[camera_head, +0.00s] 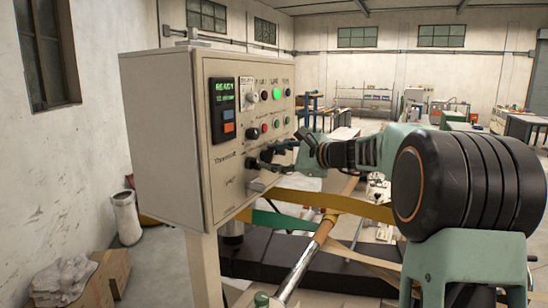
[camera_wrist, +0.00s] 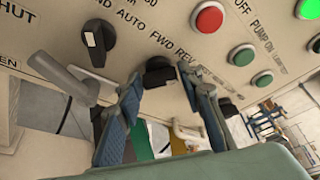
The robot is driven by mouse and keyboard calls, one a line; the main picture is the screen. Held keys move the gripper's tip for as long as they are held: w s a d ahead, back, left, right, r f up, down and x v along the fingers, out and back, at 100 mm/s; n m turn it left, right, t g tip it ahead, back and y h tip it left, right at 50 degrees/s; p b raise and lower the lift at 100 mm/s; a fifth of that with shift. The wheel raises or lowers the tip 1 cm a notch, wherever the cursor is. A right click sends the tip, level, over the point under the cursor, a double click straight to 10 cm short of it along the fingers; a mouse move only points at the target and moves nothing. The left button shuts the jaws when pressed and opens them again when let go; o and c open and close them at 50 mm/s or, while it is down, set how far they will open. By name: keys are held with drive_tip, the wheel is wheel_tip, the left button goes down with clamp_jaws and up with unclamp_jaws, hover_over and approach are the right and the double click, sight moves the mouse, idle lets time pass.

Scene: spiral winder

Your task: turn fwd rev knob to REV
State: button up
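The FWD REV knob (camera_wrist: 158,72) is a black selector under the FWD and REV lettering in the wrist view. Its handle is partly cut off from sight, so I cannot tell which way it points. My gripper (camera_wrist: 161,76) has its two blue-grey fingers apart, one on each side of the knob, with the tips close to it; I cannot tell whether they touch it. In the head view my gripper (camera_head: 272,155) is at the lower right of the panel face, and its dark fingers hide the knob there.
The control cabinet (camera_head: 160,140) carries a lit display (camera_head: 222,98) and several buttons. Beside the knob are a black HAND AUTO selector (camera_wrist: 98,38), a red button (camera_wrist: 208,18) and a green button (camera_wrist: 242,55). Yellow and green bands (camera_head: 275,222) run below the cabinet.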

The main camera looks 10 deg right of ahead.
drive_tip(key=shift+o, duration=1.2)
drive_tip(key=v, duration=1.2)
drive_tip(key=shift+s, duration=0.1)
